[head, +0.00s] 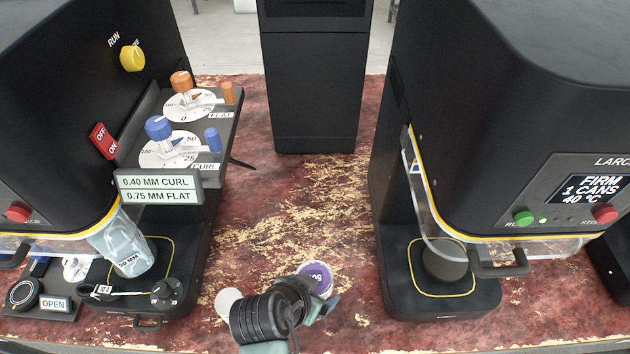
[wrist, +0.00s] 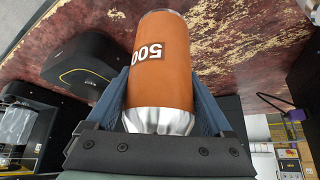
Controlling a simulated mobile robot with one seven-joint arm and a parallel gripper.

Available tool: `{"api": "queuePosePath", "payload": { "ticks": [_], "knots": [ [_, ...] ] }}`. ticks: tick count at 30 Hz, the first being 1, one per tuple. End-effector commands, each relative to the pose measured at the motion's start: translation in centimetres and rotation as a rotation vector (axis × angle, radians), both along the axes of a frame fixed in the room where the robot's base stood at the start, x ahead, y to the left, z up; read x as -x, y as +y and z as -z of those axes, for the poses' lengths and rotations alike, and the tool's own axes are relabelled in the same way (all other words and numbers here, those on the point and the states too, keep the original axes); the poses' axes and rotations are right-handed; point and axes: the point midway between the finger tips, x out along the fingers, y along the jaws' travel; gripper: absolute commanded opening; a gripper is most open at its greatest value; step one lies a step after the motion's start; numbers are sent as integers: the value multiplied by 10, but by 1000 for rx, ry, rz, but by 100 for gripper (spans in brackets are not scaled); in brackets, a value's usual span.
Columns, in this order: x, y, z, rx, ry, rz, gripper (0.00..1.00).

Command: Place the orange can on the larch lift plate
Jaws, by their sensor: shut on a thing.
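The orange can (wrist: 163,65), with a "500" label and a silver tapered end, fills the middle of the wrist view. My gripper (wrist: 163,88) is shut on it, one blue finger on each side. In the head view my gripper (head: 318,303) is above the front middle of the table. The can's purple end (head: 316,276) faces up there; its orange side is mostly hidden. The larch lift plate (head: 444,263) is a dark round pad on the right machine's base, inside a yellow outline. It looks empty, and my gripper is left of it, apart.
The machine marked LARCH (head: 540,110) overhangs the plate, with a clear guard (head: 428,215) and a handle (head: 500,268) near it.

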Motion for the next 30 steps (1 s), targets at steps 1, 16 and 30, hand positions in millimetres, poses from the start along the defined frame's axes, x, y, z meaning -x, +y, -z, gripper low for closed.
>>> {"api": "queuePosePath", "payload": {
  "ticks": [1,16,30],
  "knots": [
    [3,0,1,0,-1,-27,0],
    [31,-2,-3,1,-6,-496,0],
    [35,-2,-2,0,-3,-559,0]
  ]
}}
